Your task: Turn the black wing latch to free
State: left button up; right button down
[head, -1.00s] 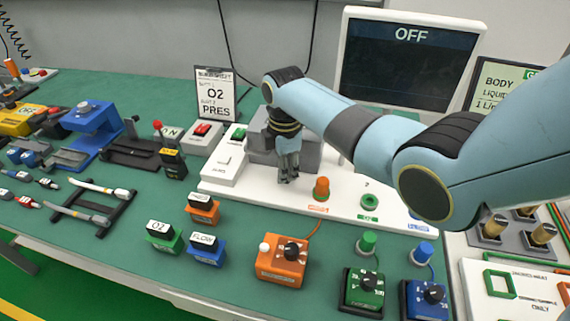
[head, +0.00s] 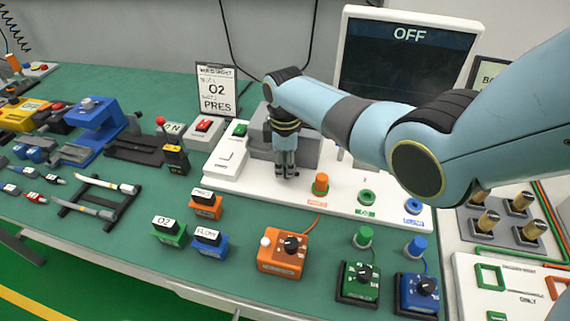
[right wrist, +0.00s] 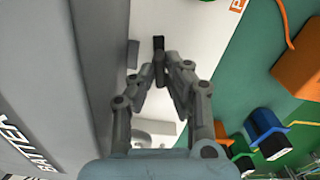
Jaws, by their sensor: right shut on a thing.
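My right gripper (head: 287,172) reaches down in front of the grey block (head: 306,150) on the white panel (head: 255,186). In the right wrist view its fingers (right wrist: 161,72) are closed together on the black wing latch (right wrist: 158,43). The latch's dark end sticks out past the fingertips, close beside the grey block's face. In the head view the fingers hide the latch, and I cannot tell its exact angle. My left gripper is not in view.
An orange knob (head: 320,184) stands on the panel just right of my gripper. An orange dial box (head: 283,252) and small labelled blocks (head: 208,240) sit in front. A screen reading OFF (head: 405,65) stands behind my right arm.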

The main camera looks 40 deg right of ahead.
jog(key=c, duration=1.4)
grip_release()
